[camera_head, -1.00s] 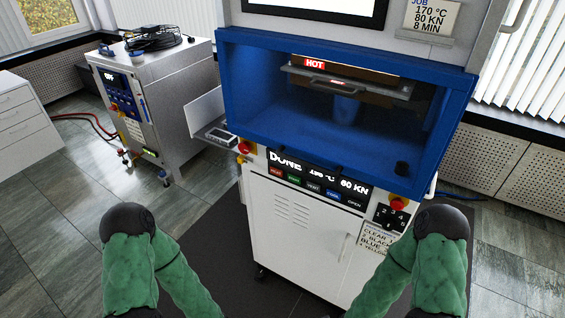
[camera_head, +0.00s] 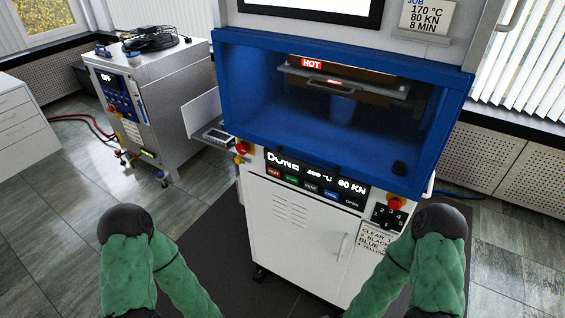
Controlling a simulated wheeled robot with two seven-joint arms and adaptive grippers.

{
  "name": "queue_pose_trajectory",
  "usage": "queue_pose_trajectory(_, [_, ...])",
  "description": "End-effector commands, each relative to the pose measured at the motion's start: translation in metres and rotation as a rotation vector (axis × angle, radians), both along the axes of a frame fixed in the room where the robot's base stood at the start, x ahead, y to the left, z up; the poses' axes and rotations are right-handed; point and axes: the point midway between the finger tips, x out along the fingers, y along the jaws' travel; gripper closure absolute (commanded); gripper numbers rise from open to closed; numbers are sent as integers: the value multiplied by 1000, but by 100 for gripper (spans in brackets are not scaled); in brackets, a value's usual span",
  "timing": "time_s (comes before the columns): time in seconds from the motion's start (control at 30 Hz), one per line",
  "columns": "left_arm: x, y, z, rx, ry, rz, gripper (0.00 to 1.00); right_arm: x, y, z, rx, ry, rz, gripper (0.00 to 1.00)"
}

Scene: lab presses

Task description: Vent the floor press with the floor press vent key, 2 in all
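The floor press is a white cabinet (camera_head: 290,235) with a blue-framed open chamber (camera_head: 225,85) above it. Its display (camera_head: 318,173) reads DONE, a temperature too blurred to read surely, and 80 KN. Under the display is a row of keys. The floor press vent key (camera_head: 310,187) is the dark middle one, between a green key and the blue COOL key (camera_head: 330,194). My two green-sleeved arms show at the lower left and lower right, in front of the press. Both grippers are below the picture and out of view.
HOT labels (camera_head: 312,64) mark the plates in the chamber. Red-and-yellow stop buttons (camera_head: 242,147) flank the key row. A numbered keypad (camera_head: 388,216) and a notice (camera_head: 374,237) are at its right. A second machine (camera_head: 150,95) stands at left, with red hoses and a side shelf between.

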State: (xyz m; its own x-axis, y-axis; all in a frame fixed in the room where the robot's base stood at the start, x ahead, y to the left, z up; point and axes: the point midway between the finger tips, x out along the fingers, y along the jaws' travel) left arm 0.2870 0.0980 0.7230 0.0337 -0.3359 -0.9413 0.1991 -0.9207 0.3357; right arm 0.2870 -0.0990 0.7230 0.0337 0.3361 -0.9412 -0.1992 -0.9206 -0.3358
Motion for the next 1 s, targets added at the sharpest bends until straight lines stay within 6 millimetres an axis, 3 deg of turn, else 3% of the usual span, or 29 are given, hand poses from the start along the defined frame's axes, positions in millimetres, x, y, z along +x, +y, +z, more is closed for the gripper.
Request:
queue_pose_trajectory(0.13, [0,0,0,0,0,0,100,0,0,0,0,0,0,41])
queue_pose_trajectory(0.3, [0,0,0,0,0,0,100,0,0,0,0,0,0,89])
queue_pose_trajectory(0.37, [0,0,0,0,0,0,100,0,0,0,0,0,0,100])
queue_pose_trajectory(1.0, [0,0,0,0,0,0,100,0,0,0,0,0,0,100])
